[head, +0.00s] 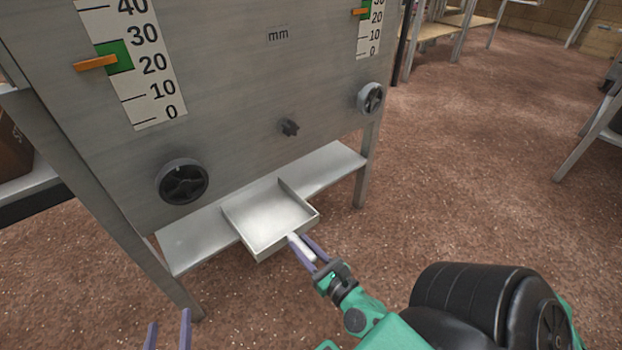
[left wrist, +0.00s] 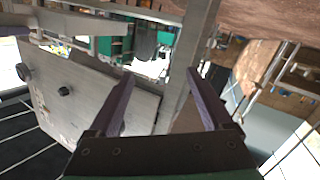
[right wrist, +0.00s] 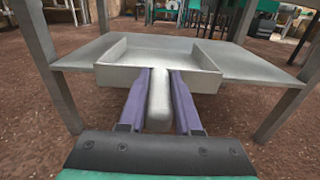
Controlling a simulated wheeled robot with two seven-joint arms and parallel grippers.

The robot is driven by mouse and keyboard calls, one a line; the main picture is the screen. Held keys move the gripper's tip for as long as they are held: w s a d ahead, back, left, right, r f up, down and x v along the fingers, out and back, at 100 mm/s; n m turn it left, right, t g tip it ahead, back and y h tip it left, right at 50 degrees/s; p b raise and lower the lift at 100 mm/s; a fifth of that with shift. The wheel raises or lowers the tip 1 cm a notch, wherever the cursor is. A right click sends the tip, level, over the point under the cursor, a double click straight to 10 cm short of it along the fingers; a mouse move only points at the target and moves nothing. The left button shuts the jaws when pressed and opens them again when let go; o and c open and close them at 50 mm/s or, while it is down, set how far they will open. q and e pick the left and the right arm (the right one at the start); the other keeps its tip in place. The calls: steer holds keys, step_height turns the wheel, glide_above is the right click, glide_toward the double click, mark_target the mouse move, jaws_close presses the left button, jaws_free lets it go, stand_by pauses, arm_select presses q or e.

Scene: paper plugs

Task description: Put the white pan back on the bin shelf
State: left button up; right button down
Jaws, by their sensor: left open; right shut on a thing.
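The white pan (head: 268,217) is a shallow square tray with a short handle, level at the bin shelf (head: 190,241) under the grey panel. Its front part juts out past the shelf's front edge. In the right wrist view the pan (right wrist: 160,77) sits midway along the shelf (right wrist: 245,62); I cannot tell whether it rests on it or is just above. My right gripper (head: 297,244) is shut on the pan's handle, which shows between its fingers (right wrist: 158,98). My left gripper (head: 168,328) is open and empty at the bottom left; its spread fingers show in the left wrist view (left wrist: 160,85).
The grey panel (head: 235,90) above the shelf carries two black knobs (head: 182,181) (head: 371,98), a small middle knob (head: 289,128) and two scales with orange pointers. Metal legs (head: 365,165) stand at the shelf's ends.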

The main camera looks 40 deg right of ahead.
mark_target(284, 234)
arm_select(q)
steer(key=s+f+g+p, duration=0.1)
steer(key=s+f+g, duration=0.2)
steer(key=s+f, duration=0.45)
arm_select(e)
steer(key=w, duration=0.5)
steer(key=shift+w+f, duration=0.1)
steer(key=shift+w, duration=0.2)
steer(key=shift+w+d+p, duration=0.1)
steer(key=shift+w+p, duration=0.2)
steer(key=shift+w, duration=0.9)
steer(key=shift+w+f, duration=0.25)
steer(key=shift+f, duration=0.1)
steer(key=shift+f+b, duration=0.55)
steer(key=shift+b, duration=0.2)
steer(key=c, duration=0.5)
jaws_free()
arm_select(q)
steer(key=w+r+t, duration=0.2)
steer(key=w+r, duration=0.3)
steer(key=w, duration=0.1)
steer(key=shift+r, duration=0.2)
arm_select(e)
steer(key=shift+s, duration=0.2)
